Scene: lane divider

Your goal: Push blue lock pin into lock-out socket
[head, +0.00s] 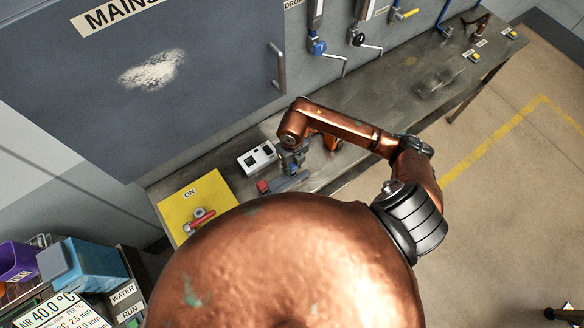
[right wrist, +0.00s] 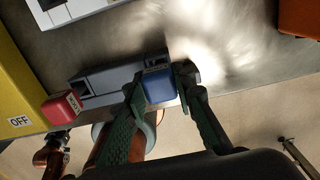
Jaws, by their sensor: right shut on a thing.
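The blue lock pin (right wrist: 158,84) shows in the right wrist view as a blue block between the green fingers of my right gripper (right wrist: 163,82), which is shut on it. The pin sits at the right end of a long grey block (right wrist: 112,84), which looks like the lock-out socket and has a dark opening near its left end. I cannot tell how deep the pin sits. My left gripper is out of view.
A red block (right wrist: 62,106) is at the grey block's left end, also in the head view (head: 262,187). A yellow panel (head: 180,205) and a white box (head: 257,158) stand close by. The metal bench (head: 385,108) is mostly clear to the right, below the wall levers.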

